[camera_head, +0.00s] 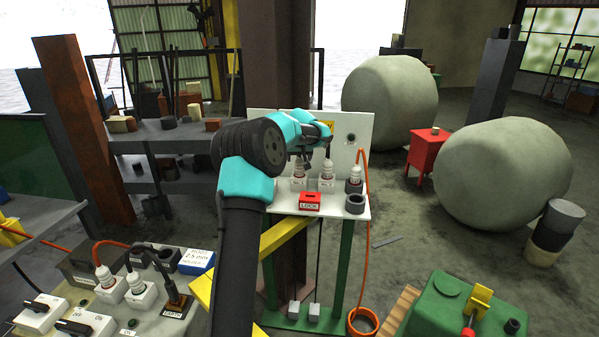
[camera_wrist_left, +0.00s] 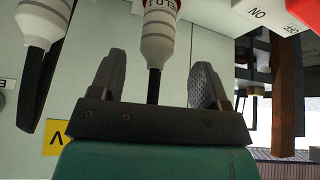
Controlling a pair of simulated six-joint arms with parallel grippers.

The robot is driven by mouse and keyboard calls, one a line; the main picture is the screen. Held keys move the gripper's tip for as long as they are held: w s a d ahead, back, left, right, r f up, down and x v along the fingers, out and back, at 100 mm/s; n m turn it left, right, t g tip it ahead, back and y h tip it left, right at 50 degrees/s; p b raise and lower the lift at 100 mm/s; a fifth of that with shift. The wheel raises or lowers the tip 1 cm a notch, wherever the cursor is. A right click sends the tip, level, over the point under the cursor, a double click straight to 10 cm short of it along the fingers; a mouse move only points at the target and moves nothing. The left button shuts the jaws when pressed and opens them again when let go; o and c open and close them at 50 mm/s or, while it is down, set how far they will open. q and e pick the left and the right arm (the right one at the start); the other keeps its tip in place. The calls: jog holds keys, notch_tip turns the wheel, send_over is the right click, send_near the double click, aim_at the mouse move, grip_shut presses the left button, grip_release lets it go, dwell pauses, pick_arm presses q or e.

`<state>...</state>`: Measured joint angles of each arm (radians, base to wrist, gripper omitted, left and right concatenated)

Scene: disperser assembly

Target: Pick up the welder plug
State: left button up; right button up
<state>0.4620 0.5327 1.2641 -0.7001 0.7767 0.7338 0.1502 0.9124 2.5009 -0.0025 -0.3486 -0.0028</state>
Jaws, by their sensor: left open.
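A white ribbed plug (camera_wrist_left: 162,35) with a partly readable red-banded label, seemingly the welder plug, shows in the left wrist view. Its black cable runs down between the fingers of my left gripper (camera_wrist_left: 160,68). The gripper is open, with one finger on each side of the cable and no contact that I can see. In the head view, my left gripper (camera_head: 318,147) is over the panel's shelf, just above the middle plug (camera_head: 327,172). My arm hides part of the panel. My right gripper is not in view.
Another plug (camera_head: 299,170) stands left of the middle one, and a third plug (camera_head: 355,175) with an orange cable stands right. A red LOCK block (camera_head: 310,201) and a dark ring (camera_head: 355,203) sit at the shelf's front. A green machine (camera_head: 460,305) stands front right.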

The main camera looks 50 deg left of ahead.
aim_at(300, 160)
pick_arm(q)
jog(key=shift+x, duration=2.6)
jog(key=shift+w+d, duration=0.1)
jog(key=c, duration=1.1)
jog(key=shift+r, duration=1.9)
jog(key=s+d, duration=0.3)
jog(key=d, duration=0.1)
jog(key=s+d, duration=0.4)
jog(key=s+d+r, duration=0.1)
jog(key=s+d, duration=0.2)
jog(key=d, duration=0.1)
jog(key=shift+s+r, duration=0.1)
jog(key=shift+s, duration=0.15)
